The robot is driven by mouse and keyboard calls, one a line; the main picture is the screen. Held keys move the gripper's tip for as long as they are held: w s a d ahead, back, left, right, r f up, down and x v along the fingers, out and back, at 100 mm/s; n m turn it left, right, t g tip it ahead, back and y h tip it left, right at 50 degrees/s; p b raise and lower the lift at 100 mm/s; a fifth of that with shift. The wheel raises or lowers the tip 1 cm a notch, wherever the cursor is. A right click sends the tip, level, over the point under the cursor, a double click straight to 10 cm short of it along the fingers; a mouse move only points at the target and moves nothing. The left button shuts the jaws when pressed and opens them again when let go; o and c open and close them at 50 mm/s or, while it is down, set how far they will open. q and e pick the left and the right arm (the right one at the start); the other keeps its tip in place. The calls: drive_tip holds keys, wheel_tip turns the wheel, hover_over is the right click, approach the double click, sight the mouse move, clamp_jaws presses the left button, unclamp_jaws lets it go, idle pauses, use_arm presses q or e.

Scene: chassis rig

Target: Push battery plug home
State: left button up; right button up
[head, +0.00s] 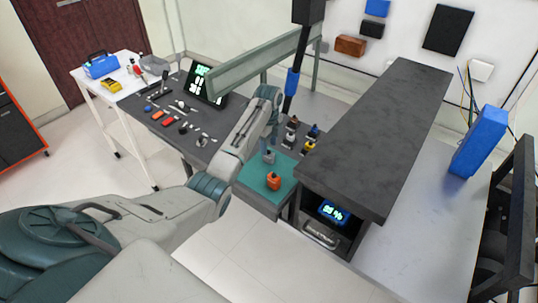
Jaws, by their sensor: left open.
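An orange plug-like piece (273,181) stands on the green mat (252,178) at the centre. I cannot tell for sure that it is the battery plug. A unit with a lit blue display (333,212) sits under the dark bench, with a grey handle-like part (320,235) below it. Any socket there is too small to make out. My left arm reaches in from the lower left and bends down near the mat. My left gripper (273,138) is open, above and behind the orange piece and apart from it; its fingers are small and partly hidden by the wrist. My right gripper is out of view.
A small grey piece (269,157) and several dark and yellow connectors (293,140) stand near the gripper. The dark bench top (385,130) rises to the right. A tool table (185,140) with a screen and a green beam (250,65) lie behind my arm.

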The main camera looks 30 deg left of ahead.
sight(269, 150)
use_arm(q)
drive_tip(key=shift+s+f, duration=0.15)
drive_tip(key=shift+f, duration=1.3)
drive_tip(key=shift+d, duration=0.1)
drive_tip(key=shift+c, duration=0.4)
clamp_jaws()
drive_tip(key=shift+r, duration=0.1)
